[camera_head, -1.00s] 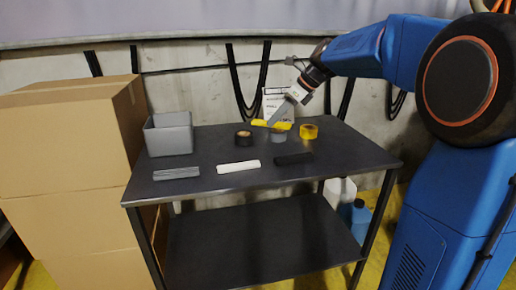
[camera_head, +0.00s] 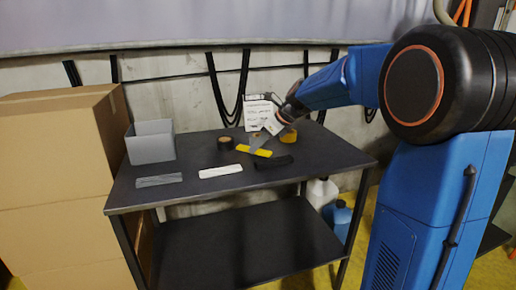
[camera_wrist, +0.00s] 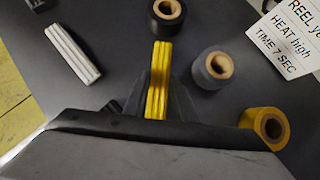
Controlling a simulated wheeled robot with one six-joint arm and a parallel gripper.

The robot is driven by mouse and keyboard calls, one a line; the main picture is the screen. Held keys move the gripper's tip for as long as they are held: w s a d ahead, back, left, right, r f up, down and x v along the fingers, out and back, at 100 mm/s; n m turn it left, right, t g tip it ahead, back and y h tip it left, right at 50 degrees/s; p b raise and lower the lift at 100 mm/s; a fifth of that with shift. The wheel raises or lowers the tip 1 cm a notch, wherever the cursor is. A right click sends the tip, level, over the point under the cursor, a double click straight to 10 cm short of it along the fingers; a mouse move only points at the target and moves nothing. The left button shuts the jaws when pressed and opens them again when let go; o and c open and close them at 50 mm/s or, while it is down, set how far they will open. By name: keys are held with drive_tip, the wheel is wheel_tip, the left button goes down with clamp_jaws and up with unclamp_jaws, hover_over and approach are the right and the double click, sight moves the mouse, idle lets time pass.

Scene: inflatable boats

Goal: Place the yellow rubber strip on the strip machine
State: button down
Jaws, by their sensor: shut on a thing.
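My gripper (camera_head: 257,146) is shut on the yellow rubber strip (camera_wrist: 158,75), which stands out between its fingers in the wrist view. In the head view the yellow strip (camera_head: 245,149) lies across the fingertips, over the table between the black roll and the black strips. I cannot tell whether it touches the tabletop. No strip machine can be made out in these views.
The dark table (camera_head: 185,200) holds a grey bin (camera_head: 150,147), grey strips (camera_head: 158,181), white strips (camera_head: 220,171) and black strips (camera_head: 273,162). Black (camera_wrist: 167,14), grey (camera_wrist: 212,68) and yellow (camera_wrist: 268,126) rolls stand near a printed sheet (camera_head: 258,112). Cardboard boxes (camera_head: 55,150) stand left.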

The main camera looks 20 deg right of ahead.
drive_tip(key=shift+f, duration=0.5)
drive_tip(key=c, duration=1.5)
unclamp_jaws()
drive_tip(key=shift+f, duration=0.1)
drive_tip(key=shift+o, duration=0.2)
drive_tip(key=v, duration=1.2)
